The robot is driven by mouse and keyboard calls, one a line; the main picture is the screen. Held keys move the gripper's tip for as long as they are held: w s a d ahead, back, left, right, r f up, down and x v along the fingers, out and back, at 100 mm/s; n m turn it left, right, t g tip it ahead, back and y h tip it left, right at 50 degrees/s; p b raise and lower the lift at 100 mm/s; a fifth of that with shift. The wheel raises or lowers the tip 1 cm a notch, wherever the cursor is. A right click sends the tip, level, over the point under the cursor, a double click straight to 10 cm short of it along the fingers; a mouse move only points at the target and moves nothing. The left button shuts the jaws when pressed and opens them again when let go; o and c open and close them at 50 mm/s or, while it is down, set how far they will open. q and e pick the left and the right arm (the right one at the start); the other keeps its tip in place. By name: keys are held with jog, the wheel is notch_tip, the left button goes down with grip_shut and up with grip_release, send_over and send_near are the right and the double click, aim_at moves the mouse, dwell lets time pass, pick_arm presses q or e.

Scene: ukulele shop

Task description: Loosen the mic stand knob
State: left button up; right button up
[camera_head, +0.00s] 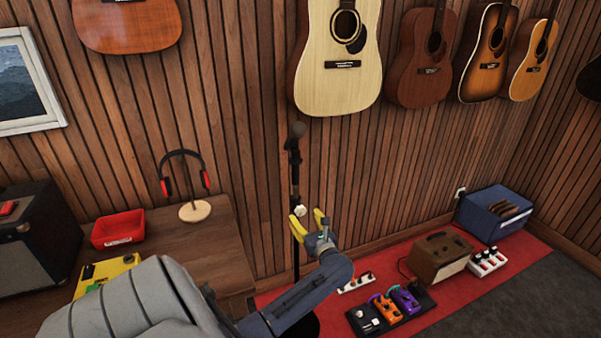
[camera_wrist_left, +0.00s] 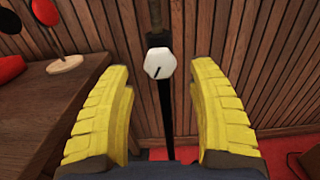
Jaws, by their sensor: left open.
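The mic stand (camera_head: 295,178) is a thin black upright pole in front of the wood-slat wall, with a dark microphone (camera_head: 297,130) at its top. Its white knob (camera_head: 300,211) sits partway up the pole. In the left wrist view the knob (camera_wrist_left: 160,63) is a white, roughly hexagonal piece with a short dark line on its face. My left gripper (camera_head: 308,226) has yellow fingers and is open. The knob shows beyond the fingertips, centred between them, with clear space on both sides. My right gripper is not in view.
A wooden desk (camera_head: 205,250) at left holds a red tray (camera_head: 118,228) and headphones on a stand (camera_head: 195,211). Guitars (camera_head: 338,60) hang on the wall above. A pedalboard (camera_head: 390,310) and a brown amplifier (camera_head: 440,256) sit on the red rug (camera_head: 510,262) at right.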

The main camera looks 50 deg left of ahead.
aim_at(301, 213)
pick_arm(q)
jog(key=shift+x, duration=2.1)
grip_shut()
